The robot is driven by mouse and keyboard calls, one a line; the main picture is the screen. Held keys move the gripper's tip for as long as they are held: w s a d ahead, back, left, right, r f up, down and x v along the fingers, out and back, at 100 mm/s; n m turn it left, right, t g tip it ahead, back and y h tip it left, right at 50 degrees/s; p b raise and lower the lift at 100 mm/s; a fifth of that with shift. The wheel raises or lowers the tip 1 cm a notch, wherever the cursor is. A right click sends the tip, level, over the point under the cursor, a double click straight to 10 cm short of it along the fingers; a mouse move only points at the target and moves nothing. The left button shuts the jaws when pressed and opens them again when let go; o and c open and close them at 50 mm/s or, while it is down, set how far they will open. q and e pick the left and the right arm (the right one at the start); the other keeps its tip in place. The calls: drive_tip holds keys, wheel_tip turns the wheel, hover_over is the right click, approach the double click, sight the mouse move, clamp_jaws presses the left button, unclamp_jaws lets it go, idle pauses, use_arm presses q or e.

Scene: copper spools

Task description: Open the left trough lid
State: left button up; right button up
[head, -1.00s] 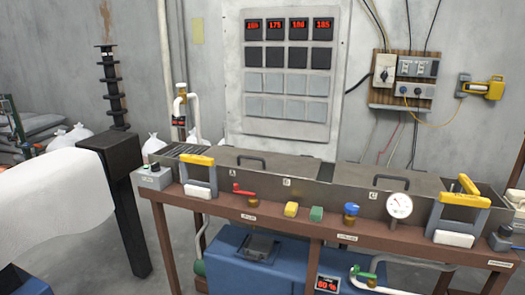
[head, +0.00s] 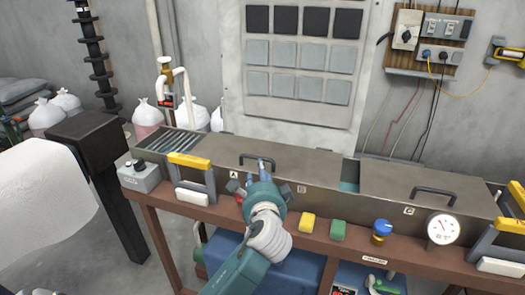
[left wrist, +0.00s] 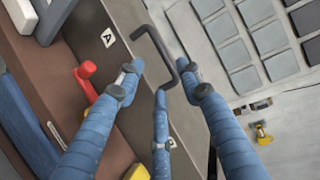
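The left trough lid (head: 222,154) is a flat grey-brown metal plate lying shut on the long trough, beside label A. Its dark bar handle (head: 250,157) stands up from the lid. My left gripper (head: 262,168) is at this handle, with its blue fingers partly hiding it. In the left wrist view, the handle (left wrist: 150,36) reaches in between the spread fingers of the gripper (left wrist: 158,80). The fingers are open; whether one touches the bar I cannot tell. My right gripper is not in view.
A second lid (head: 415,187) with its own handle (head: 433,192) covers the right part of the trough. Yellow-topped frames stand at both ends.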

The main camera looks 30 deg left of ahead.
sight(257, 170)
use_arm(q)
drive_tip(key=p+x, duration=0.1)
drive_tip(key=x, duration=0.7)
drive_tip(key=shift+w+a+r+p, duration=0.1)
drive_tip(key=shift+w+a+p, duration=0.1)
drive_tip(key=shift+a+p, duration=0.15)
drive_tip(key=shift+w+a, duration=0.3)
drive_tip(key=shift+w, duration=0.1)
drive_tip(key=shift+c, duration=0.5)
clamp_jaws()
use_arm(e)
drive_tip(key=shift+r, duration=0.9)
